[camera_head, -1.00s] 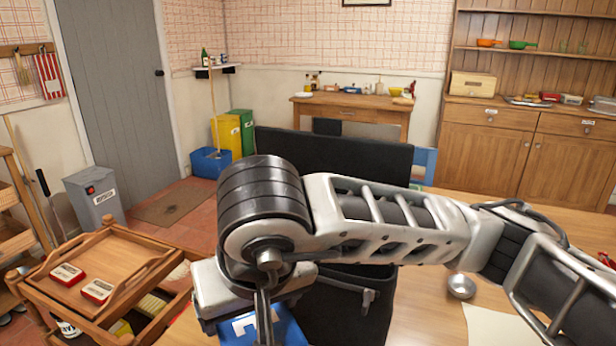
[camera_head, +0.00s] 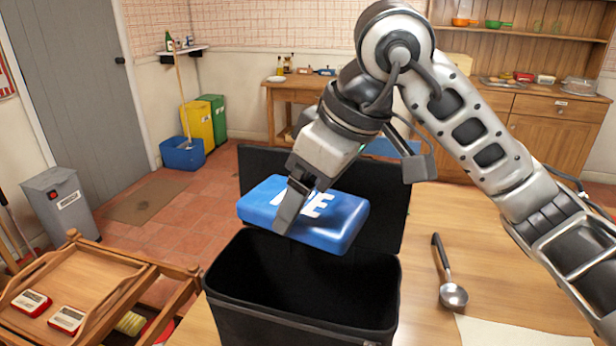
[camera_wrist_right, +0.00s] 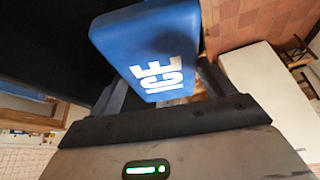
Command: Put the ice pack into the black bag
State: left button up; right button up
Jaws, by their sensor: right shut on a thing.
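The blue ice pack (camera_head: 335,224) with white lettering is held in my right gripper (camera_head: 287,212), above the open top of the black bag. The gripper is shut on it, and the pack lies roughly flat, slightly tilted. In the right wrist view the ice pack (camera_wrist_right: 110,45) sits between the fingers (camera_wrist_right: 165,90). The black bag (camera_head: 300,325) stands on the wooden table with its lid (camera_head: 385,200) raised at the back. Its inside is dark and I see nothing in it. My left gripper is not in view.
A metal ladle (camera_head: 452,294) and a pale sheet (camera_head: 510,333) lie on the table (camera_head: 500,250) right of the bag. A wooden trolley (camera_head: 110,290) with two red-and-white boxes stands at the left. A grey bin (camera_head: 62,205) is farther back.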

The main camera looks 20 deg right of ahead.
jog(key=shift+s, duration=0.1)
jog(key=shift+f+b, duration=0.25)
jog(key=shift+b, duration=0.4)
notch_tip(320, 180, down, 4)
jog(key=b, duration=0.4)
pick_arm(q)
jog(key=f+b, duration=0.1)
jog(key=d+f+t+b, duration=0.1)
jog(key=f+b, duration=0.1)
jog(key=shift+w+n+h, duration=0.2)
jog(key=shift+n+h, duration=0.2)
pick_arm(e)
notch_tip(320, 180, down, 3)
jog(key=shift+f, duration=0.2)
jog(key=o, duration=1.1)
